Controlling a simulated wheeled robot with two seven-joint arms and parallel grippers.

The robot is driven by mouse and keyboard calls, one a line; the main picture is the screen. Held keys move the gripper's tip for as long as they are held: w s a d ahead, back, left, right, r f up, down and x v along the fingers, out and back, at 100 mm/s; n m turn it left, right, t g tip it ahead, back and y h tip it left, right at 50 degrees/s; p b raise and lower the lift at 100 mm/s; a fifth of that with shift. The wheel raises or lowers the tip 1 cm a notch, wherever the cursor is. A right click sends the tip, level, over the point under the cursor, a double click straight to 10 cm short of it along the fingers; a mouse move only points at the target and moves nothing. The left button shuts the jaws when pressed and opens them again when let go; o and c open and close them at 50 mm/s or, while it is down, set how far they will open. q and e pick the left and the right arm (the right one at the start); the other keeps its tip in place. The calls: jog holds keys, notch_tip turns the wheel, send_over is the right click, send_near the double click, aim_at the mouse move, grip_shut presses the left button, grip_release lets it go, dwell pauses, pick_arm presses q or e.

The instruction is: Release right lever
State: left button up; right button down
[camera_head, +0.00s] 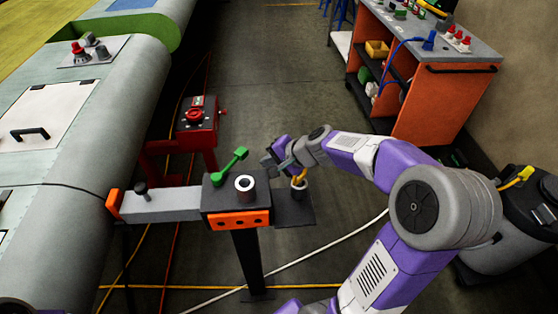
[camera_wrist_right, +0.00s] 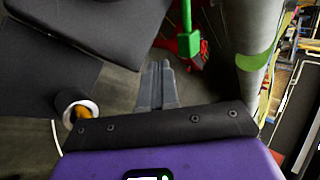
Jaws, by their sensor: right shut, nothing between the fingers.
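The green lever (camera_head: 231,166) stands tilted on top of the black jig block (camera_head: 225,197), its knob end up and to the right. In the right wrist view the green lever (camera_wrist_right: 187,38) is upright, beyond and slightly right of the fingertips. My right gripper (camera_head: 266,160) is just right of the lever's knob in the head view, apart from it as far as I can see. In the right wrist view its fingers (camera_wrist_right: 158,75) are together with nothing between them. My left gripper is not in view.
A white-rimmed cylinder (camera_head: 245,187) stands on the jig block. A cup (camera_head: 299,187) with a yellow-orange item stands on the plate at right. A red stand (camera_head: 196,122) is behind, the grey wing (camera_head: 75,175) at left. An orange workbench (camera_head: 440,105) is at back right.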

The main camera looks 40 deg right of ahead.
aim_at(231, 165)
jog(key=shift+w+a+f, duration=0.25)
jog(key=shift+w+a, duration=0.05)
jog(key=shift+w, duration=0.6)
jog(key=shift+w+a+f, duration=0.25)
jog(key=shift+w+a, duration=0.1)
jog(key=shift+w, duration=0.5)
jog(key=shift+w+a+f, duration=0.25)
jog(key=shift+w+a, duration=0.05)
jog(key=shift+w, duration=0.6)
